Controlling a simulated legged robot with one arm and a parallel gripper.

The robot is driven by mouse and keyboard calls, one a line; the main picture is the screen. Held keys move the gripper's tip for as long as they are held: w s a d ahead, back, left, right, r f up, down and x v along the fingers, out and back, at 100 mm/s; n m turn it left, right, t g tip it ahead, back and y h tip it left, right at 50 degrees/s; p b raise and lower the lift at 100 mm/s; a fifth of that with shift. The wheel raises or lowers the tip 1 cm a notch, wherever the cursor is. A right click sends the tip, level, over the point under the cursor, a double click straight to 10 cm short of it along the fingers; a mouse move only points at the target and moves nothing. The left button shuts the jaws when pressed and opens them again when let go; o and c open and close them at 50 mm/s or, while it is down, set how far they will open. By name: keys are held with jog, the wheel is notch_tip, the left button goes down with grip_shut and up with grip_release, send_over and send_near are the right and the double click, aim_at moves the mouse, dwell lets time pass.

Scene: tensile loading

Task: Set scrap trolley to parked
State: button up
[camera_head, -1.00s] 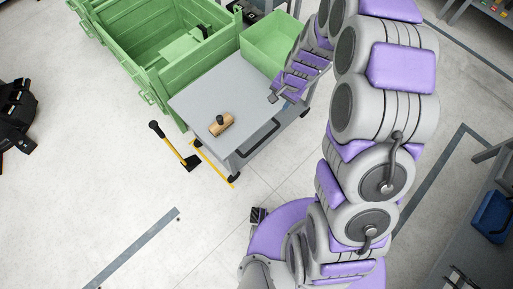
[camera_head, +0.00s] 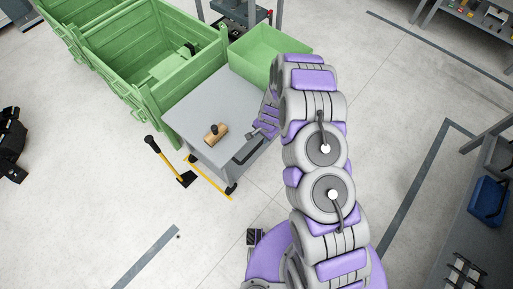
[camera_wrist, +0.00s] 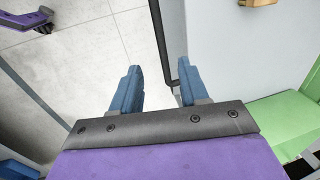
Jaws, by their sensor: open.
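The scrap trolley (camera_head: 195,105) has a grey flat top, a green bin (camera_head: 262,50) at its far end and dark wheels. A dark bar handle (camera_head: 250,150) runs along its right side. The handle also shows in the wrist view (camera_wrist: 160,35), passing between the finger directions and bending right behind the right finger. My gripper (camera_wrist: 158,85) is open, its two blue fingers apart, with the handle close to the right finger. Contact cannot be told. In the head view my gripper (camera_head: 255,134) is beside the trolley's right edge, partly hidden by my arm.
A wooden mallet (camera_head: 215,134) lies on the trolley top. Large green crates (camera_head: 150,60) stand behind and left. Benches stand at right. Open floor lies in front.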

aim_at(256, 147)
jog(key=f+b, duration=0.1)
jog(key=f, duration=0.3)
jog(key=w+a+f+b, duration=0.1)
jog(key=f+b, duration=0.1)
jog(key=f, duration=0.3)
jog(key=a+f+b, duration=0.1)
jog(key=f, duration=0.3)
jog(key=shift+w+f+b, duration=0.15)
jog(key=shift+w+b, duration=0.1)
jog(key=shift+b, duration=0.05)
jog(key=shift+a, duration=0.1)
jog(key=shift+c, duration=0.2)
grip_shut()
